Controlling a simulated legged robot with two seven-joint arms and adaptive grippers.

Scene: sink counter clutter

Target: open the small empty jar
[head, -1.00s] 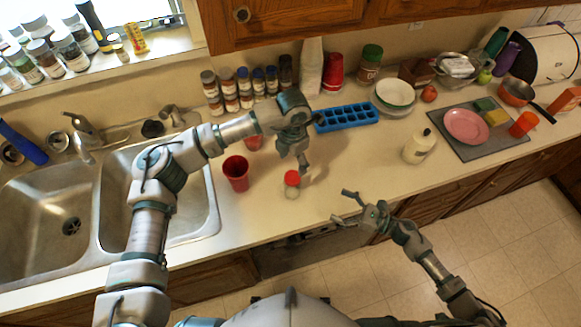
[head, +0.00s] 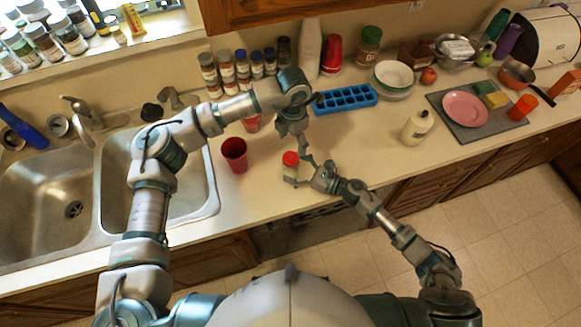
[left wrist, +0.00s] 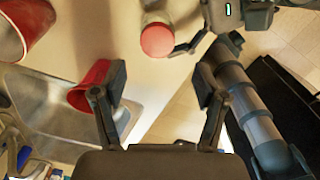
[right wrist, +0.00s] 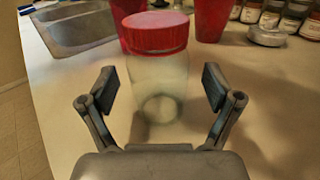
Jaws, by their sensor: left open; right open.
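The small empty jar (head: 290,168) is clear with a red lid and stands upright on the counter near its front edge. In the right wrist view the jar (right wrist: 157,85) stands ahead, between the spread fingers of my right gripper (right wrist: 160,95), which is open. In the left wrist view the red lid (left wrist: 157,40) shows beyond the fingers of my left gripper (left wrist: 160,88), which is open and empty. In the head view my left gripper (head: 298,150) hangs just above and behind the jar. My right gripper (head: 308,178) is low beside the jar; whether its fingers touch the glass I cannot tell.
A red cup (head: 234,155) stands left of the jar, beside the sink (head: 165,190). Behind are spice jars (head: 240,70) and a blue ice tray (head: 345,98). A white bottle (head: 416,127) stands to the right. The counter between jar and bottle is clear.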

